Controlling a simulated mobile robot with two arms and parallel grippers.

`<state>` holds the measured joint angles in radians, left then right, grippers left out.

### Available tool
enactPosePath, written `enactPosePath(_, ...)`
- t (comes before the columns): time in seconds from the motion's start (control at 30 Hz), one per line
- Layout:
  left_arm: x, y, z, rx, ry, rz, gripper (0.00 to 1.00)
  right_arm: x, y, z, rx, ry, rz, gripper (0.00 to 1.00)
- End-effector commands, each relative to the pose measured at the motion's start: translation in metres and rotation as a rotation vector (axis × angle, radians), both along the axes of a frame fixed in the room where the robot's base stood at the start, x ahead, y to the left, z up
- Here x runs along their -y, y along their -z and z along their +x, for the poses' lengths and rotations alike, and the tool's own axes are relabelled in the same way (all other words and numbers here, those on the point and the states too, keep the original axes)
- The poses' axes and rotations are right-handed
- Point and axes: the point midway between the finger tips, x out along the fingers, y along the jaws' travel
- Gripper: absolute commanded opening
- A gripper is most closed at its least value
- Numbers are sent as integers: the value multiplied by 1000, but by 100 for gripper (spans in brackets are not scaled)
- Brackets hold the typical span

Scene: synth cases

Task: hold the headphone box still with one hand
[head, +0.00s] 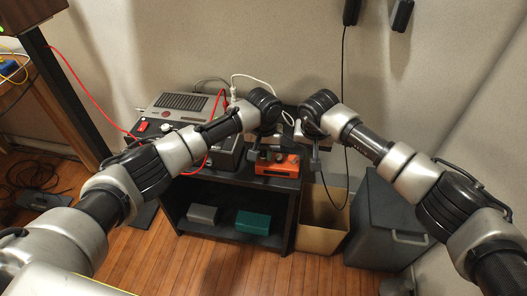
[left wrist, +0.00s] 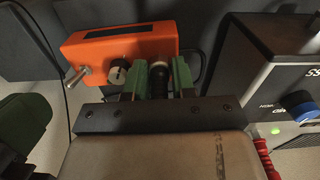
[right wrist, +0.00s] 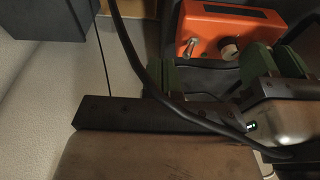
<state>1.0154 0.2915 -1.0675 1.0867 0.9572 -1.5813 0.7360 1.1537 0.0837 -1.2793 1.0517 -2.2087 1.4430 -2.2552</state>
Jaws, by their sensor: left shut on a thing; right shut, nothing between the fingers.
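The orange box (head: 280,167), which I take to be the headphone box, sits near the front of the black stand's top. Its toggle switch and dark knob show in the left wrist view (left wrist: 110,45), and it also shows in the right wrist view (right wrist: 225,25). My left gripper (head: 266,153) is shut on a black ribbed cylindrical piece (left wrist: 159,82) in front of the box's face. Whether that piece is plugged into the box is unclear. My right gripper (head: 309,150) is shut and empty beside the box, to its right.
A grey device with a vented top (head: 183,102) and a black unit with a blue knob (left wrist: 299,105) stand left of the box. A grey box (head: 203,214) and a green box (head: 252,222) lie on the lower shelf. An open bin (head: 320,240) and grey container (head: 385,225) stand right.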

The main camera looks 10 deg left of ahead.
Motion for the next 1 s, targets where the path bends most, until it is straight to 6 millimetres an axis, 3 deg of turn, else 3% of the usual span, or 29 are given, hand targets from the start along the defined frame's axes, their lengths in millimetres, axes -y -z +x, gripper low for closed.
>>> enactPosePath(0.37, 0, 0, 0, 1, 0, 0, 0, 0, 3, 0, -1, 0, 0, 0)
enactPosePath(1.0, 0, 0, 0, 1, 0, 0, 0, 0, 29, 0, -1, 0, -1, 0)
